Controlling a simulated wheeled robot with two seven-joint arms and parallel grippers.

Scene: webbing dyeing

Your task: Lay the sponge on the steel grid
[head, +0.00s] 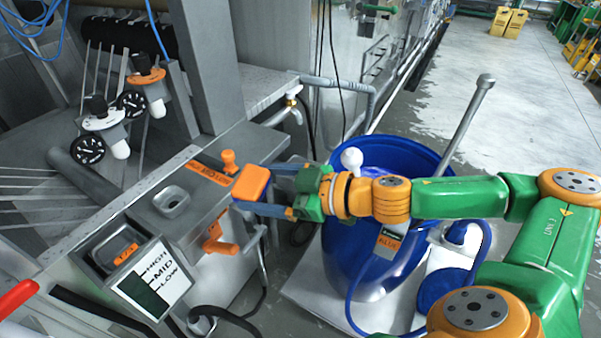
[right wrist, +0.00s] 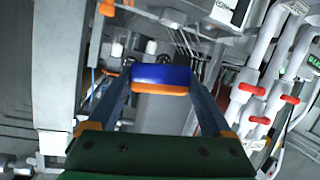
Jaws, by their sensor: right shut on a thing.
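The sponge (head: 252,183) is an orange block with a blue side, held between the fingertips of my right gripper (head: 262,189). In the right wrist view the sponge (right wrist: 161,74) shows blue with an orange lower edge, spanning the gap between the two blue-grey fingers of the gripper (right wrist: 160,83). In the head view the sponge is over the right edge of the steel machine ledge (head: 205,195); its height above it is hard to tell. I cannot make out a steel grid for certain. My left gripper is out of view.
A blue barrel (head: 350,250) stands under my right forearm. On the ledge are a small square steel basin (head: 172,202), an orange knob (head: 228,160) and a HIGH/MID/LOW panel (head: 152,285). Dial valves (head: 100,130) stand behind. A red handle (head: 18,297) is at the left edge.

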